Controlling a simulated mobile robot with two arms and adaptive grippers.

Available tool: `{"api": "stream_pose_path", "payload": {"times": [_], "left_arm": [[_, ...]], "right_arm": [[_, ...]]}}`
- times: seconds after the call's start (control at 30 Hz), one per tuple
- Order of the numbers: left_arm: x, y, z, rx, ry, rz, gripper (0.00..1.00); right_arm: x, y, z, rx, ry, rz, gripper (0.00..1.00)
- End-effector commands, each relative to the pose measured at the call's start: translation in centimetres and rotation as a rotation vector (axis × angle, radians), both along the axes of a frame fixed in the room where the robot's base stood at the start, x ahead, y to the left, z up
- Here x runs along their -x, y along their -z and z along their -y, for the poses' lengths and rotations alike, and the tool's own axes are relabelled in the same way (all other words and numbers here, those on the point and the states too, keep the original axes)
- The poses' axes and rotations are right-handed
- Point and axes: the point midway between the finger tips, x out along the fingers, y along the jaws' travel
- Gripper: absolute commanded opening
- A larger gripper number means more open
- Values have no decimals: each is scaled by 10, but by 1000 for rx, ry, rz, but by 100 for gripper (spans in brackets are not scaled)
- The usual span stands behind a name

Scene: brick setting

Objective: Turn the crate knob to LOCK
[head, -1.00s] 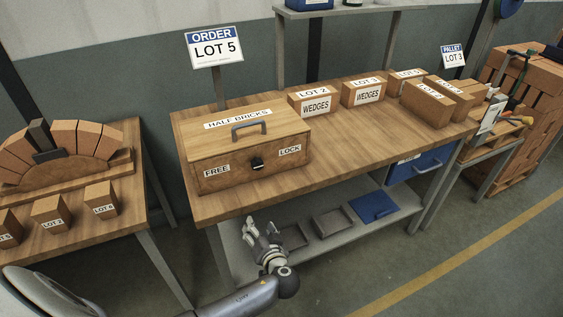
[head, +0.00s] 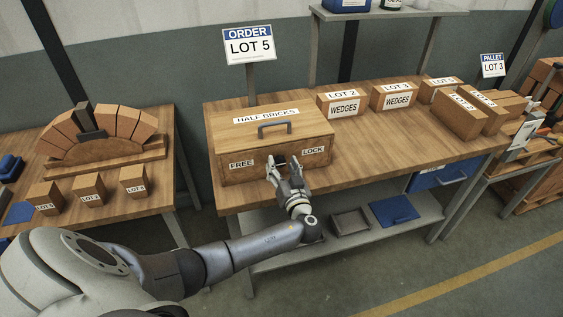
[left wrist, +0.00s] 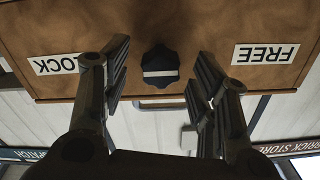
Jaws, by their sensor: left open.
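The wooden crate (head: 232,141) labelled HALF BRICKS stands on the workbench, with a FREE label (head: 241,164) at left and a LOCK label (head: 313,150) at right on its front. Its dark knob (left wrist: 160,66) sits between the labels; the left wrist view shows it upside down, with a pale bar lying level across it. My left gripper (head: 284,170) is open in front of the crate. In the left wrist view its fingers (left wrist: 158,85) stand apart on both sides of the knob, with gaps; I cannot tell any contact. My right gripper is out of view.
A grey handle (head: 275,128) is on the crate's lid. Boxes labelled WEDGES (head: 343,108) stand to the right on the workbench (head: 380,147). Trays lie on the lower shelf (head: 350,240). A side table (head: 150,198) at left holds a brick arch (head: 100,135).

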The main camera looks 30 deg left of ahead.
Motion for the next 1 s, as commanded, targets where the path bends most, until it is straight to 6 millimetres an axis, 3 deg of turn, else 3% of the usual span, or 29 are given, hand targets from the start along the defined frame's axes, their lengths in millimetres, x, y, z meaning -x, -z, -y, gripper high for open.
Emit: {"api": "stream_pose_path", "payload": {"times": [0.43,0.8,1.0], "left_arm": [[-6,1,-8,1,-1,-1,54],[-6,1,-8,1,-1,-1,9],[-6,2,-8,-8,-1,-12,9]], "right_arm": [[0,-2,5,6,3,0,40],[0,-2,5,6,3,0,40],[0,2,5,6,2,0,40]]}}
